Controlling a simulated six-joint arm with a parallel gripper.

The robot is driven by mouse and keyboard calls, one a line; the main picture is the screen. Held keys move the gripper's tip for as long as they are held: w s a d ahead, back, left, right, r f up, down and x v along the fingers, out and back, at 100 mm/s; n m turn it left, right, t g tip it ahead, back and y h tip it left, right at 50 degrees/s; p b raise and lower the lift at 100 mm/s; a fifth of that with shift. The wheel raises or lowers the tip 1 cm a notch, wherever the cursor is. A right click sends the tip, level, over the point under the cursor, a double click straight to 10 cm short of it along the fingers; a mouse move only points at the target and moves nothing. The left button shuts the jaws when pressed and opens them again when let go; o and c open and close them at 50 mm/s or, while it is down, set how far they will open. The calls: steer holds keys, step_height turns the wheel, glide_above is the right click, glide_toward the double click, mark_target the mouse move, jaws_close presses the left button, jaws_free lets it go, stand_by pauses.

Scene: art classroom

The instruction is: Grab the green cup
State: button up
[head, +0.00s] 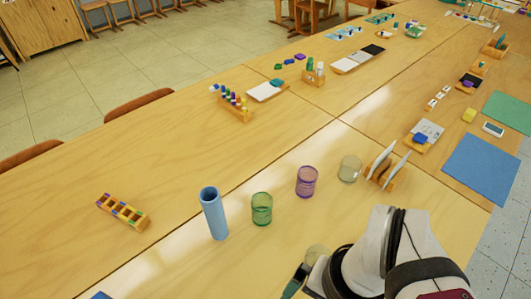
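The green cup (262,209) is a see-through ribbed tumbler standing upright on the wooden table. A tall blue cylinder (214,213) stands close to its left, and a purple see-through cup (306,181) stands to its right and farther back. My white and black arm comes in at the bottom right, to the right of and nearer than the green cup. A dark part at its left end, near the bottom edge, may belong to my gripper (296,281). It is apart from the green cup. Its fingers cannot be made out clearly.
A pale clear cup (349,168) and a wooden rack with white cards (387,167) stand right of the purple cup. A slotted wooden block (123,212) lies left. Table between block and cylinder is clear.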

steer(key=n+t+h, duration=0.2)
steer(key=t+h, duration=0.1)
steer(key=t, duration=0.8)
glide_toward(263, 196)
steer(key=f, duration=0.1)
steer(key=d+f, duration=0.1)
steer(key=shift+w+f, duration=0.3)
steer(key=shift+w+a+f+n+t, duration=0.1)
steer(key=shift+f+n+t, duration=0.1)
steer(key=shift+n+t, duration=0.35)
steer(key=shift+a+n+t, duration=0.2)
steer(key=shift+n+t, duration=0.45)
steer(key=shift+t, duration=0.1)
steer(key=x, duration=0.7)
steer(key=shift+w, duration=0.15)
steer(key=c, duration=1.3)
